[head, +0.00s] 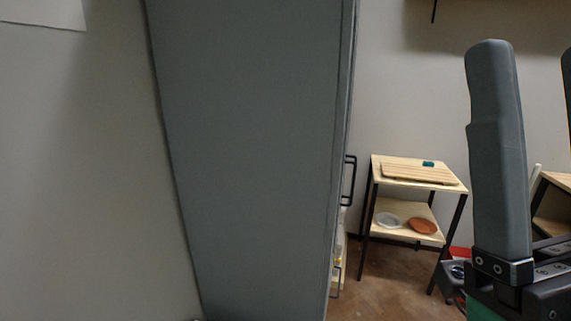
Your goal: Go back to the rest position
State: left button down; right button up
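My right gripper (530,58) stands close to the camera at the right edge, pointing up. One grey finger shows in full; only a sliver of the other shows at the picture's edge. A clear gap lies between them, and I see nothing held there. Its dark mount is at the bottom right, partly cut off. My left gripper is not in view.
A tall grey cabinet (250,150) fills the middle, with black handles on its right side. Beyond it, a small table (455,184) holds a slatted board (405,173) and a green item (428,163). Its lower shelf holds a grey plate (388,220) and an orange plate (422,227).

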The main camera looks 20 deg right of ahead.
jog(key=w+a+f+g+y, duration=0.25)
jog(key=w+f+g, duration=0.2)
jog(key=w, duration=0.25)
notch_tip(320, 180, up, 38)
jog(key=d+y+p, duration=0.1)
jog(key=p, duration=3.7)
jog(key=shift+s+m, duration=0.25)
jog(key=shift+m, duration=0.15)
